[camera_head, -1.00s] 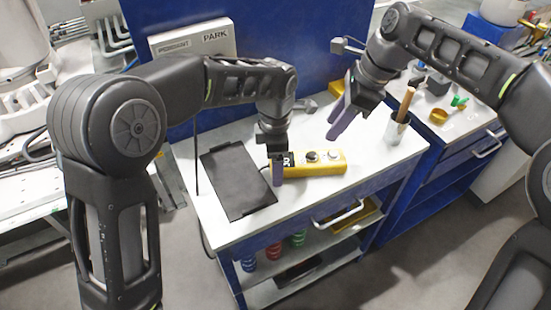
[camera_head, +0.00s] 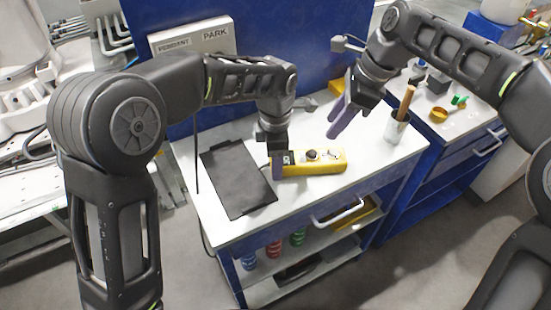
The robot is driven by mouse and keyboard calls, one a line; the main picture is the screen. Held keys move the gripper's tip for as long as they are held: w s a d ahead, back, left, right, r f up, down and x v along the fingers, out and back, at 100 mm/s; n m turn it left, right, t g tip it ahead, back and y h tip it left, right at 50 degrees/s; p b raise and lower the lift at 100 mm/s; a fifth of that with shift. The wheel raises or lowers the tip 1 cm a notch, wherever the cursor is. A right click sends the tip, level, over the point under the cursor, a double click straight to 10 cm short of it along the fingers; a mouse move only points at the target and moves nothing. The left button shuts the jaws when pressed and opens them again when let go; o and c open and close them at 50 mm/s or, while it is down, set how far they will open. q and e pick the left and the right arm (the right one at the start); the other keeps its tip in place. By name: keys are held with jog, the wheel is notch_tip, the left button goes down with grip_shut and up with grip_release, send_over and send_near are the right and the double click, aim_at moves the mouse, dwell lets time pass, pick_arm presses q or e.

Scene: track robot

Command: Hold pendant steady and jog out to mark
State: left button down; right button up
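The yellow pendant (camera_head: 322,167) lies on the white cart top (camera_head: 230,228), with a dark knob, a light knob and a small dark display on its upper face. My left gripper (camera_head: 276,165) points down at the pendant's left end. One finger shows in front of that end; the other is hidden, so its grip is unclear. My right gripper (camera_head: 342,118) is in the air above the cart, behind and right of the pendant. Its purple-grey fingers are apart with nothing between them.
A black flat pad (camera_head: 237,178) lies left of the pendant. A cup with a wooden-handled tool (camera_head: 396,127) stands at the cart's right. Behind is a blue panel with a sign box (camera_head: 193,43) reading PENDANT and PARK. A second cart (camera_head: 462,115) with small items adjoins at right.

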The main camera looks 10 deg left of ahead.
grip_shut()
dwell(0.3)
dwell(1.4)
